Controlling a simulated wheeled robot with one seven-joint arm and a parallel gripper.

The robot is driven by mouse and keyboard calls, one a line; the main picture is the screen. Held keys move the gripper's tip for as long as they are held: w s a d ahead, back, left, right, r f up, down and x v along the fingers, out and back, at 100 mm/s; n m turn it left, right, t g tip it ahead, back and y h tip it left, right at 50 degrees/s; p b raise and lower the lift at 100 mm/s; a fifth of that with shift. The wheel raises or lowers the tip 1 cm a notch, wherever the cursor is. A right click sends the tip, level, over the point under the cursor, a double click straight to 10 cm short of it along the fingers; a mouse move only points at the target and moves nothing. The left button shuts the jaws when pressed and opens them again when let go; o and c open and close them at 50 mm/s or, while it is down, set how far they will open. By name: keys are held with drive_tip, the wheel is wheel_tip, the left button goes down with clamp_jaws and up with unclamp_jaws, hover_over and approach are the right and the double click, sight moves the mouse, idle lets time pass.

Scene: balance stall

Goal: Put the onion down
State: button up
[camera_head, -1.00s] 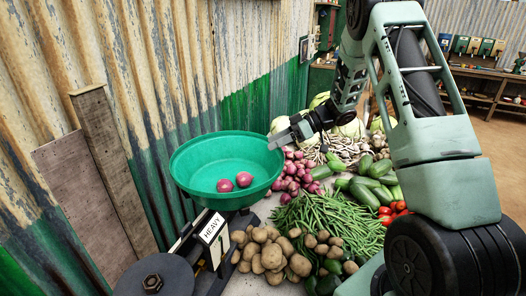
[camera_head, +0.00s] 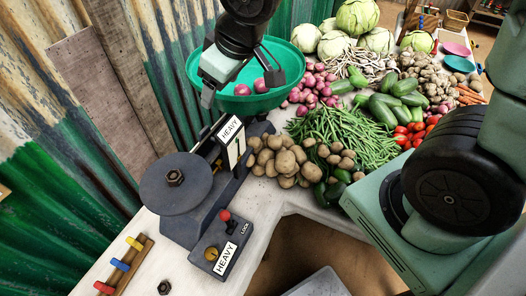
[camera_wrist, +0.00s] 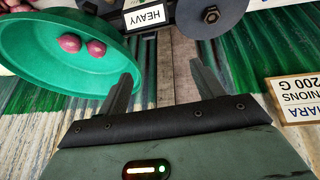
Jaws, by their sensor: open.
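Two red-purple onions lie side by side in the green pan (camera_head: 197,72) of the scale: one left onion (camera_head: 242,90) and one right onion (camera_head: 260,85). Both also show in the wrist view, as one onion (camera_wrist: 69,42) and another (camera_wrist: 96,48), resting inside the pan (camera_wrist: 40,75). My gripper (camera_head: 242,90) is in front of and above the pan in the head view, covering part of it. In the wrist view my gripper (camera_wrist: 163,80) has its fingers spread with nothing between them, beside the pan, whose rim passes by one finger.
The scale has a dark round plate (camera_head: 176,182), a "HEAVY" sign (camera_head: 230,130) and a lock box with a red knob (camera_head: 225,215). Potatoes (camera_head: 280,160), green beans (camera_head: 345,135) and a heap of onions (camera_head: 313,85) crowd the table. A corrugated wall stands close behind.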

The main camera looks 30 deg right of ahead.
drive_tip(key=s+a+f+n+g+h, duration=0.1)
drive_tip(key=s+g, duration=0.4)
drive_tip(key=s, duration=1.4)
drive_tip(key=shift+a, duration=0.45)
drive_tip(key=shift+f, duration=0.1)
wheel_tip(320, 180, down, 4)
drive_tip(key=b, duration=0.4)
drive_tip(key=shift+w+f+b, duration=0.15)
drive_tip(key=shift+f+b, duration=0.1)
drive_tip(key=shift+b, duration=0.05)
